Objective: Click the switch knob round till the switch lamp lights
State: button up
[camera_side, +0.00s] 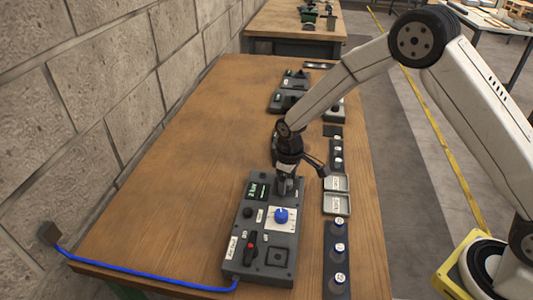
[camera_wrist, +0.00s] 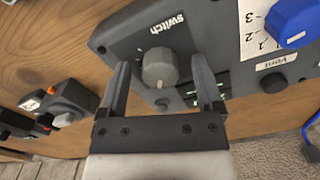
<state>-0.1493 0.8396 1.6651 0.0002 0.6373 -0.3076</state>
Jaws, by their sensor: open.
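In the wrist view the grey ribbed switch knob (camera_wrist: 159,69) stands on the dark grey panel beside the printed word "switch" (camera_wrist: 166,24). My gripper (camera_wrist: 160,66) is open, with one finger on each side of the knob. Gaps show between the knob and both fingers, so it is not clasped. In the side view my gripper (camera_side: 287,190) points down at the far right part of the control box (camera_side: 236,270) and hides the knob. A dark display (camera_side: 258,190) with green marks is beside it. I cannot make out a lit switch lamp.
A blue knob (camera_side: 281,215) on a white numbered plate and a red-and-black lever (camera_side: 250,246) are on the same box. Small cases (camera_side: 336,204) and a dark strip (camera_side: 337,262) lie to the right. A blue cable (camera_side: 150,279) runs left. The wooden table (camera_side: 170,200) is clear on the left.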

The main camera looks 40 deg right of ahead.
grip_shut()
dwell(0.3)
jog(key=shift+m, duration=2.9)
grip_release()
